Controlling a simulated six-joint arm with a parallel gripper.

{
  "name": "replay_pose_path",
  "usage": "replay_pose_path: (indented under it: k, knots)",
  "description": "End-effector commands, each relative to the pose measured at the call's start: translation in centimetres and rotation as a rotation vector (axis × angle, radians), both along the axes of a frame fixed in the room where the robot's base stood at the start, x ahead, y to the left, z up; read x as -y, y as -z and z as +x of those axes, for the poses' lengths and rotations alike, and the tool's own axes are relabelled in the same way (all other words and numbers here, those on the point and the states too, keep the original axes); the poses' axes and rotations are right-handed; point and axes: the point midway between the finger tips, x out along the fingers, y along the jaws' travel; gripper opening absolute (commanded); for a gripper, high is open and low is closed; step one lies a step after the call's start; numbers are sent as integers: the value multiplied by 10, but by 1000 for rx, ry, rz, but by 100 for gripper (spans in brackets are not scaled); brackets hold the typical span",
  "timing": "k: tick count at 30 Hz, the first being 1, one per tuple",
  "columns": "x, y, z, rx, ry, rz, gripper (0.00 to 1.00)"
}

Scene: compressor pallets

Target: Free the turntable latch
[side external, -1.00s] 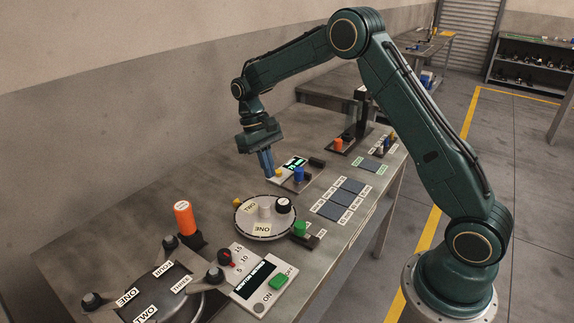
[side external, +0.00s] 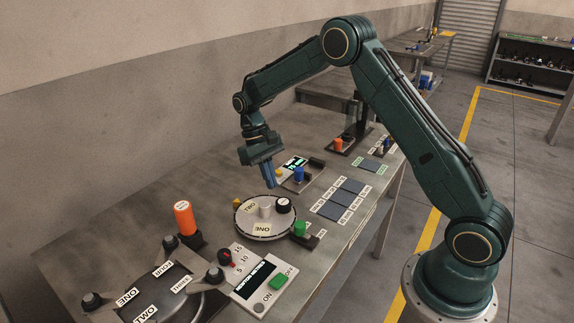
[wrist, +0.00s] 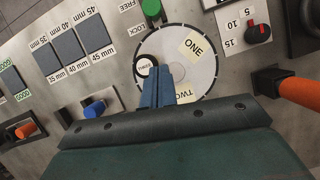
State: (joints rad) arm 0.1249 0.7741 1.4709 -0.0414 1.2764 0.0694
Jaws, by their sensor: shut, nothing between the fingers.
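My gripper (side external: 270,184) is shut and empty, above and behind the turntable, apart from the latch. Its blue fingers (wrist: 157,95) overlap the disc in the wrist view.
An orange handle (side external: 183,218) stands upright left of the turntable. A panel with a red-marked dial and green switch (side external: 280,282) lies in front. A blue knob (side external: 299,174) and display sit behind. Dark square pads (side external: 341,199) lie to the right.

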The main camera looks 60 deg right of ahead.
Motion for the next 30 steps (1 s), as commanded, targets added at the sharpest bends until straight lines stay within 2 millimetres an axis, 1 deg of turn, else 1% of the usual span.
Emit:
replay_pose_path:
  k: [16,18,24,30]
  knots:
    - [-5,76,-31,-5,-1,0,0]
    - [-6,73,-38,0,-1,-1,0]
    - [-9,72,-55,0,-1,-1,0]
    - [-10,73,-66,0,-1,-1,0]
